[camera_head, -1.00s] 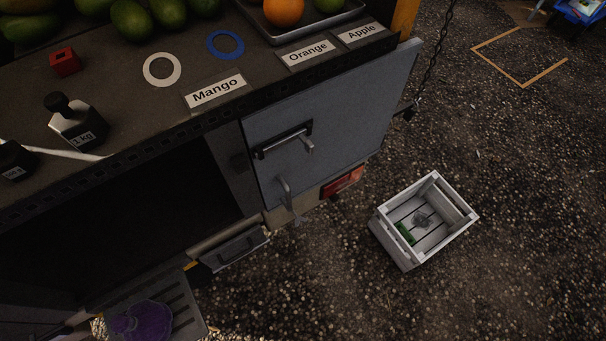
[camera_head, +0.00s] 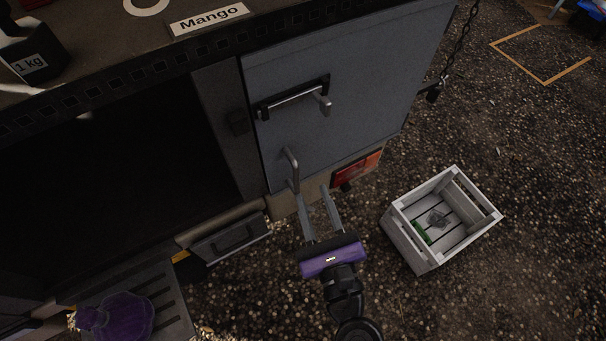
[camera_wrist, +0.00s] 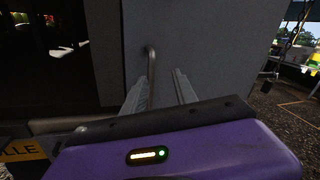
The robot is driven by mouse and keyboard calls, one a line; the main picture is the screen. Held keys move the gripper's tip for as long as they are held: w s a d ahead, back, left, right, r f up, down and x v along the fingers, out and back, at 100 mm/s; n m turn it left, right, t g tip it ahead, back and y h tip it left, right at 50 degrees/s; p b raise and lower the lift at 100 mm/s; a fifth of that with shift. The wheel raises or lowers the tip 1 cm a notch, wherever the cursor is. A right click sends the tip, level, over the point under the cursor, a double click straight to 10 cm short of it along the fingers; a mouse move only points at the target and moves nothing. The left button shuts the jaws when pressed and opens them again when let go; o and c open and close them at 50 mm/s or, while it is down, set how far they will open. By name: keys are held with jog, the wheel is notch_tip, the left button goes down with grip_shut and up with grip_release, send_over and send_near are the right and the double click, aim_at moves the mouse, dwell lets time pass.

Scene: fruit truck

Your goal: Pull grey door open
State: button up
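The grey door (camera_head: 350,85) is on the truck's side, right of a dark open compartment. It carries a horizontal bar handle with a latch (camera_head: 295,97) in its upper part and a vertical metal handle (camera_head: 291,168) near its lower left edge. My gripper (camera_head: 312,192) is open, its two fingers pointing up toward the door just below and right of the vertical handle. In the wrist view the door (camera_wrist: 200,45) fills the middle, and the vertical handle (camera_wrist: 151,62) shows near the left finger (camera_wrist: 135,98). I cannot tell whether the handle is between the fingers.
A white slatted crate (camera_head: 440,220) stands on the gravel at right. A red panel (camera_head: 357,168) sits below the door. A hanging chain (camera_head: 460,45) is at the door's right. A grey drawer-like box (camera_head: 230,240) is under the dark compartment. Gravel is free at lower right.

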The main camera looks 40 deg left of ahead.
aim_at(297, 176)
jog(key=shift+w+a+f+m+g+p, duration=0.1)
jog(key=shift+w+a+m, duration=0.45)
jog(key=shift+a, duration=0.65)
jog(key=shift+w+a+f+m+g+p, duration=0.15)
jog(key=shift+w+a+m, duration=0.35)
jog(key=shift+a, duration=0.65)
jog(key=shift+w+a+r+m+g+p, duration=0.1)
jog(key=shift+w+a+m, duration=0.4)
jog(key=shift+a, duration=0.7)
grip_shut()
